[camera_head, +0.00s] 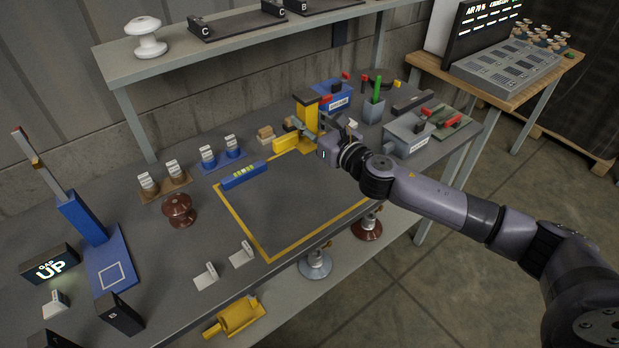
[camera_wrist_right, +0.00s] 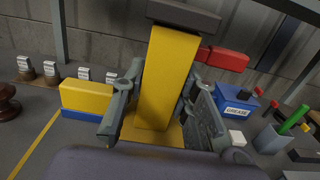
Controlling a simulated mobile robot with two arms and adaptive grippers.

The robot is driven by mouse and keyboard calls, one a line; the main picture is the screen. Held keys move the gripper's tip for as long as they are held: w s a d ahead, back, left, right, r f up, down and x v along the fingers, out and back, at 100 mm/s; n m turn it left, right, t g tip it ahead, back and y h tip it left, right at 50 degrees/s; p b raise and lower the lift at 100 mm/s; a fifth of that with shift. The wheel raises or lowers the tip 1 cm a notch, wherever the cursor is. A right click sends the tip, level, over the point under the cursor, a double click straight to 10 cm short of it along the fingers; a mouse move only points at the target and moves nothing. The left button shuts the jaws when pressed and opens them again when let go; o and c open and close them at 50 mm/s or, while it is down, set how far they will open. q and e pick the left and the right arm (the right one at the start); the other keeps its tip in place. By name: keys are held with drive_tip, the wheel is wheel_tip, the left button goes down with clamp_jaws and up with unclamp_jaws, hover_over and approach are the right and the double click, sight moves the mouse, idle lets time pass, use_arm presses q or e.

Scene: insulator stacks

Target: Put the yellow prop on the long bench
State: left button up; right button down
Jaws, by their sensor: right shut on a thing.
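The yellow prop (camera_head: 305,112) is an upright yellow post with a dark top. In the wrist view the prop (camera_wrist_right: 167,80) stands between my right gripper's fingers, with a yellow foot below. My right gripper (camera_head: 318,131) is shut on its post. In the wrist view the gripper (camera_wrist_right: 158,112) has one grey finger on each side of it. The long bench (camera_head: 180,250) is the dark grey table under it. The prop is over the far corner of a yellow-taped square; I cannot tell whether its foot touches the bench. My left gripper is out of view.
A yellow block (camera_wrist_right: 87,97) is close left of the gripper. A blue grease box (camera_wrist_right: 236,103) is close right. A blue level (camera_head: 244,175) lies at the taped square's edge. A grey shelf (camera_head: 230,38) runs behind. The taped square's middle is clear.

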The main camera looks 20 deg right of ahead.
sight(309, 105)
drive_tip(key=w+r, duration=0.2)
drive_tip(key=shift+d+r, duration=0.4)
drive_tip(key=shift+w+d+f, duration=0.1)
drive_tip(key=shift+w, duration=0.05)
wheel_tip(309, 105, down, 19)
drive_tip(key=b, duration=0.7)
drive_tip(key=shift+f, duration=0.2)
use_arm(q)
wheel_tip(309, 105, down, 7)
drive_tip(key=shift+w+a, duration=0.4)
use_arm(e)
drive_tip(key=c, duration=1.7)
unclamp_jaws()
drive_tip(key=shift+f, duration=0.15)
drive_tip(key=o, duration=0.4)
